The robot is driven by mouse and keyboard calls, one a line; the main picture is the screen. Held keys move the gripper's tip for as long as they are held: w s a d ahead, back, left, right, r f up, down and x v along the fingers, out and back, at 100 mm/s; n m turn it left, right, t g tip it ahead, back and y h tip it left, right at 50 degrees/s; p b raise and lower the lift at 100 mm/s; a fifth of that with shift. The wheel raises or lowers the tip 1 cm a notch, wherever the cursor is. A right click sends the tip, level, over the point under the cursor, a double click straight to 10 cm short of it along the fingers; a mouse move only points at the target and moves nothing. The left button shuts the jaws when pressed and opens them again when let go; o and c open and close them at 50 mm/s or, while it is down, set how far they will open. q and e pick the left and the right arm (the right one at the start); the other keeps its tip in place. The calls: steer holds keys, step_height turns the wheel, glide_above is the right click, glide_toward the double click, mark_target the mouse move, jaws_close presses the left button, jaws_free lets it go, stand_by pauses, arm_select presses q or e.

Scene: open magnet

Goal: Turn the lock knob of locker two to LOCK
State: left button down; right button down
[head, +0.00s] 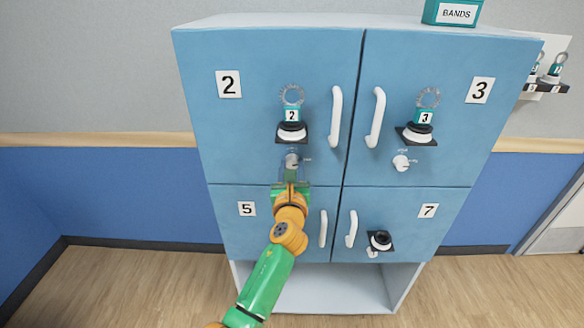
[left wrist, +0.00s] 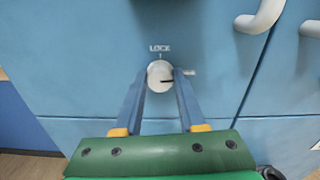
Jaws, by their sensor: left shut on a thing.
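The locker two door (head: 255,100) is blue, shut and marked with a 2. Its lock knob (head: 292,160) is a small round pale knob below the door's black-and-white magnet mount. In the left wrist view the knob (left wrist: 160,74) has a dark mark pointing to the right, and the word LOCK (left wrist: 160,48) stands above it. Another label at its right is partly hidden by a finger. My left gripper (head: 291,172) comes from below, its two fingers (left wrist: 160,82) shut on the knob from both sides. My right gripper is in neither view.
White handles (head: 336,115) and (head: 376,117) stand out right of the knob. A numbered tag with a ring (head: 292,100) sits on the mount above. Locker three (head: 440,70) has a similar mount and knob (head: 401,163). Doors five (head: 232,230) and seven (head: 410,205) are below.

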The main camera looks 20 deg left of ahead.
arm_select(q)
steer(key=n, duration=0.4)
steer(key=shift+b, duration=0.35)
steer(key=n+b, duration=0.1)
steer(key=n, duration=0.3)
steer(key=shift+a+f, duration=0.1)
steer(key=n+b, duration=0.1)
steer(key=n, duration=0.4)
steer(key=shift+f+b, duration=0.15)
steer(key=shift+b, duration=0.15)
steer(key=shift+n+b, duration=0.6)
steer(key=shift+n, duration=1.3)
steer(key=c, duration=0.5)
jaws_free()
